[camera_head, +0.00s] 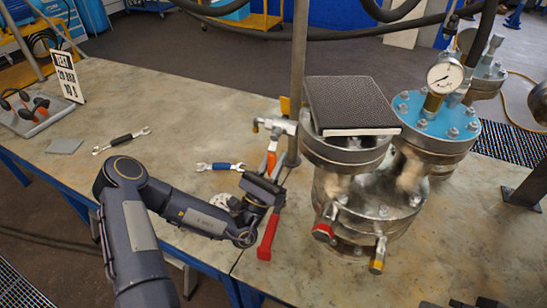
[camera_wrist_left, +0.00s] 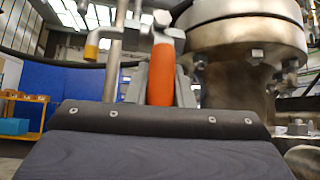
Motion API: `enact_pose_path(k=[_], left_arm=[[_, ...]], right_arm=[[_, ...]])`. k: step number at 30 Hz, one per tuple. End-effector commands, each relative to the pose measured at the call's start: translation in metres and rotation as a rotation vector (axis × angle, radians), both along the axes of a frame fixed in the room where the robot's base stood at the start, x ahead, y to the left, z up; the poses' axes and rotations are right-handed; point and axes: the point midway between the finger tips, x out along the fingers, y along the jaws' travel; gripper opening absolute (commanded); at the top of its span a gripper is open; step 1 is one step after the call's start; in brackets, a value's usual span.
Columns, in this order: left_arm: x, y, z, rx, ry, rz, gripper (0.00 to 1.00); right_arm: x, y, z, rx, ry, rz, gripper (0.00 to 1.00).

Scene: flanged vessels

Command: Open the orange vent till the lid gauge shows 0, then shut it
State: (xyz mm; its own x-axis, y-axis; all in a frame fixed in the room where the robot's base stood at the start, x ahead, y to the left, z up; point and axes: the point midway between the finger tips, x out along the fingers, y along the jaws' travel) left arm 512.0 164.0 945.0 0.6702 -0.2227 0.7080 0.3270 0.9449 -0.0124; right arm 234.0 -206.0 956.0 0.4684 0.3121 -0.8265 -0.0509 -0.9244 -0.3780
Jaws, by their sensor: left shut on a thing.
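The orange vent handle (camera_head: 272,160) stands below a small metal valve (camera_head: 275,126), left of the flanged vessels. My left gripper (camera_head: 264,188) is shut on the handle's lower part. The lid gauge (camera_head: 446,77) is a round white dial above the blue lid (camera_head: 437,125). Its dark needle shows, but the numbers are too small to read.
A dark ribbed block (camera_head: 350,103) lies on the nearer vessel's flange (camera_head: 345,150). A red handle (camera_head: 269,238) shows just below my gripper. Two wrenches, one blue-gripped (camera_head: 221,166) and one black-gripped (camera_head: 122,139), lie on the bench. A sign (camera_head: 69,84) stands left.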

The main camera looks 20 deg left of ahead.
Motion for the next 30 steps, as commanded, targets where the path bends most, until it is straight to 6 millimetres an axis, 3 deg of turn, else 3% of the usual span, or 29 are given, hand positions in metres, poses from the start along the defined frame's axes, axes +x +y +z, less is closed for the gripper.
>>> enact_pose_path(k=[10,11,15,24,30], left_arm=[[-0.001,-0.001,-0.001,-0.005,0.002,-0.006,0.00],[-0.001,-0.001,-0.001,-0.005,0.002,-0.006,0.23],[-0.001,-0.001,0.000,-0.004,0.000,-0.004,0.42],[-0.001,0.000,-0.001,-0.003,0.000,-0.003,0.43],[-0.017,0.005,-0.020,-0.004,0.003,-0.002,0.43]], right_arm=[[0.000,0.000,0.000,0.000,0.000,0.000,0.36],[0.000,0.000,0.000,0.000,0.000,0.000,0.36],[0.000,0.000,0.000,0.000,0.000,0.000,0.36],[0.000,0.000,-0.001,0.000,0.000,0.000,0.36],[0.000,0.000,-0.007,0.000,0.000,0.000,0.36]])
